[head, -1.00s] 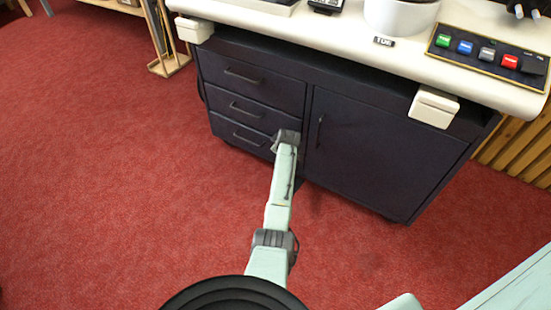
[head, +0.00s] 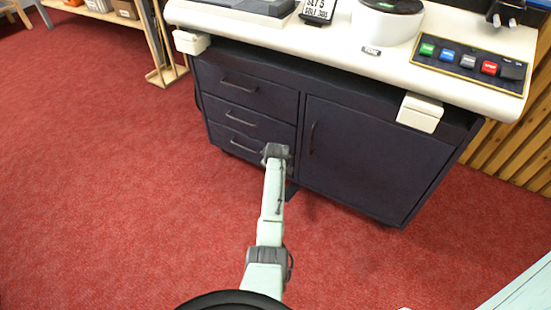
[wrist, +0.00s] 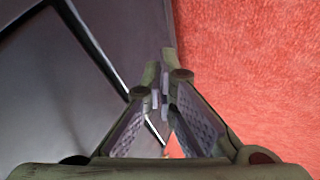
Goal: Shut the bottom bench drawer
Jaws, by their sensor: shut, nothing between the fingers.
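The bottom bench drawer (head: 226,139) is the lowest of a stack of dark drawers at the left of the cabinet. Its front looks about level with the drawers above in the head view; a small gap cannot be ruled out. Its dark bar handle (head: 240,146) shows left of my wrist. My gripper (wrist: 162,100) is shut and empty in the wrist view, close beside dark cabinet panels. Contact cannot be told. In the head view my arm reaches to the drawer's right end, and my wrist hides that end and the fingers.
Two more drawers (head: 250,94) sit above, and a cabinet door (head: 365,150) is at the right; all look shut. The pale benchtop (head: 340,42) overhangs them, with white boxes (head: 420,112) under its edge. Red carpet (head: 110,180) is clear at the left and front.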

